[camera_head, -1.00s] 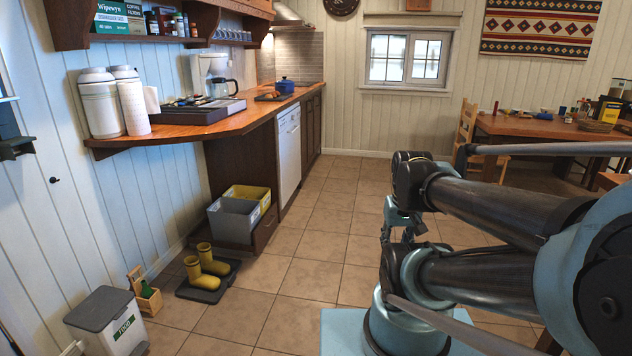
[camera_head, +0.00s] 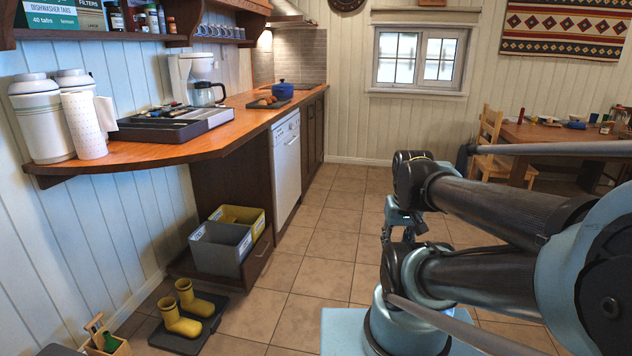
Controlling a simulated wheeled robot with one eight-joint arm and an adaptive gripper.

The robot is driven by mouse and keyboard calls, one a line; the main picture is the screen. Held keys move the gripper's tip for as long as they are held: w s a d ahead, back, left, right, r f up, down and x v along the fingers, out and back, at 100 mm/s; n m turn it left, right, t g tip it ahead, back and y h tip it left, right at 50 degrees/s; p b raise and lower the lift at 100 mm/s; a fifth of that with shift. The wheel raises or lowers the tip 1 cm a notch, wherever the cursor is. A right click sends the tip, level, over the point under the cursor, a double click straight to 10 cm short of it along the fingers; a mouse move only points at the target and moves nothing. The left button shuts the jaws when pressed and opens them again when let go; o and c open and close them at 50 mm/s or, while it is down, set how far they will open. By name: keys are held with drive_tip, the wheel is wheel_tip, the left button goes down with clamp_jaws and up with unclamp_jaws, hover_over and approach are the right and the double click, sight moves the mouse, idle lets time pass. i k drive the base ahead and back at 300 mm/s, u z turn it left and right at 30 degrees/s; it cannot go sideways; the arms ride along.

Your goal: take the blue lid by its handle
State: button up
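A blue pot (camera_head: 280,92) stands far off on the wooden counter, near the back corner. Its blue lid (camera_head: 282,84) appears to be on top; the handle is too small to make out well. My arm is folded on the right of the view, far from the pot. What seems to be my gripper (camera_head: 411,229) hangs below the wrist, partly hidden behind my arm's lower joint. I cannot tell whether it is open or shut.
A dark tray (camera_head: 275,103) with brownish items lies in front of the pot. The counter (camera_head: 180,151) also bears a utensil tray (camera_head: 150,131), coffee maker and canisters. Boots (camera_head: 181,316) and bins (camera_head: 220,248) stand below. The tiled floor ahead is clear.

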sight(282, 84)
drive_tip(key=u, duration=0.05)
drive_tip(key=i, duration=2.15)
drive_tip(key=u, duration=0.25)
drive_tip(key=i, duration=1.85)
